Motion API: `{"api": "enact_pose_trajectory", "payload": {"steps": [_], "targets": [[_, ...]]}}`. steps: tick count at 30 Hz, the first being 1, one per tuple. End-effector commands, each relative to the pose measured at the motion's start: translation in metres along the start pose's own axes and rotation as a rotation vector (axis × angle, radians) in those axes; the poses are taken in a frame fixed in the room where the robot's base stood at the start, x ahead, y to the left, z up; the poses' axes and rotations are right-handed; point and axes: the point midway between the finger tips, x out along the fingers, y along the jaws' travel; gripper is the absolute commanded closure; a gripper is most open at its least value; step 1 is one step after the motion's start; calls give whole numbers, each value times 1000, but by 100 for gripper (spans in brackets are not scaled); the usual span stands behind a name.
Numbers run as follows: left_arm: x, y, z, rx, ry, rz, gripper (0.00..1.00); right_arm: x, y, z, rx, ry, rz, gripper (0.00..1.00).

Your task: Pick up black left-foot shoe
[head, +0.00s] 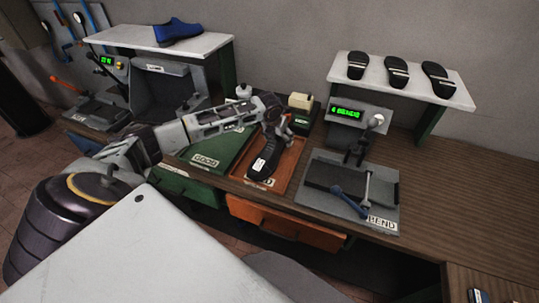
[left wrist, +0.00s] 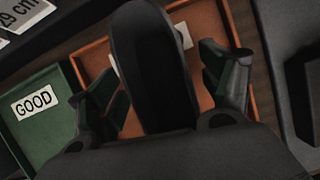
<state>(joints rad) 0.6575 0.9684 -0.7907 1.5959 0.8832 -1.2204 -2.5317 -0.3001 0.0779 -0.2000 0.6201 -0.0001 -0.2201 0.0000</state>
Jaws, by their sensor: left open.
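A black shoe (head: 265,155) with a white label lies in the orange tray (head: 289,175) on the bench. I cannot tell from its shape which foot it is for. My left gripper (head: 275,122) is over the far end of this shoe. In the left wrist view the shoe (left wrist: 150,60) is a long dark shape between the two spread fingers of my left gripper (left wrist: 168,80). The fingers stand apart on either side of it, with gaps visible. Part of the shoe is hidden by the gripper. My right gripper is out of view.
A green tray marked GOOD (head: 207,160) is left of the orange tray. A grey BEND plate (head: 383,216) with blue-handled levers is on the right. Three black shoes or soles (head: 396,72) lie on the right shelf (head: 430,88). A blue shoe (head: 178,30) sits on the left shelf.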

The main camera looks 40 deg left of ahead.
Motion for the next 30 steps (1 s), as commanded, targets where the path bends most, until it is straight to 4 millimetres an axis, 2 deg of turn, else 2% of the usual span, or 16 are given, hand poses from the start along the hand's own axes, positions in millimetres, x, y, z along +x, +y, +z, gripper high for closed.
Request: {"api": "enact_pose_trajectory", "payload": {"steps": [2,14,30], "targets": [[0,0,0,0,0,0,22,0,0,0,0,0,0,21],[0,0,0,0,0,0,73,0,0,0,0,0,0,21],[-2,0,2,-1,-3,0,74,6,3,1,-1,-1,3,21]]}}
